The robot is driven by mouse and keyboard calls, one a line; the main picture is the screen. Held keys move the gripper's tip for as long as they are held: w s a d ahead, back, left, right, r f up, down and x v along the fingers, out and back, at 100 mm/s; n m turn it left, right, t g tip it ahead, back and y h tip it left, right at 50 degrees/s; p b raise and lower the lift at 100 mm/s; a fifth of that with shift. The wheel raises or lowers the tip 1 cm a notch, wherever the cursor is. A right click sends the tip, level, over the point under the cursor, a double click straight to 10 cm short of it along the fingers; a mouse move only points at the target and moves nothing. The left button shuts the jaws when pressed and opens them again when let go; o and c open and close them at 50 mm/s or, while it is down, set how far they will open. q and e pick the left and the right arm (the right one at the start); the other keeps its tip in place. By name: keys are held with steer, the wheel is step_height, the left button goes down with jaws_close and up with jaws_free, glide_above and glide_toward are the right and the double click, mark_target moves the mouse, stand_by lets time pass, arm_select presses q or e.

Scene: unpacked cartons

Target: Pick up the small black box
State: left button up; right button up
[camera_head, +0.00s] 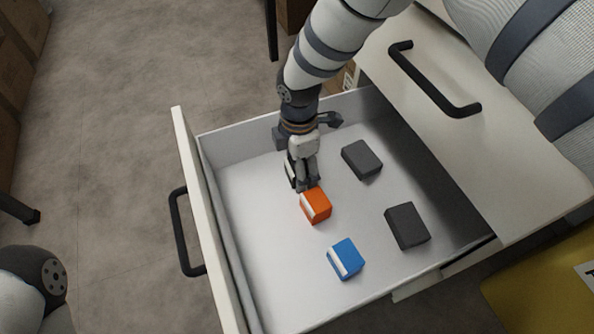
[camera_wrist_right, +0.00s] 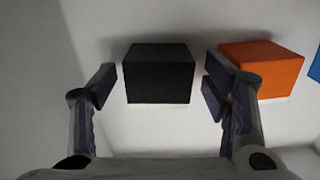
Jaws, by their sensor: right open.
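The small black box (camera_wrist_right: 160,75) stands on the white drawer floor in the right wrist view, with a pale strip along its lower edge. In the head view the black box (camera_head: 290,173) is mostly hidden behind my right gripper (camera_head: 308,186). In the right wrist view my right gripper (camera_wrist_right: 162,88) is open. Its fingers are on either side of the box, with a gap showing at each side. My left gripper is not in view.
An orange box (camera_head: 316,205) is close beside the right gripper. A blue box (camera_head: 345,258) and two dark grey boxes (camera_head: 362,160) (camera_head: 407,226) lie farther off in the open drawer (camera_head: 236,190).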

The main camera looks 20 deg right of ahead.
steer(key=shift+r, duration=0.1)
steer(key=shift+c, duration=0.3)
steer(key=c, duration=1)
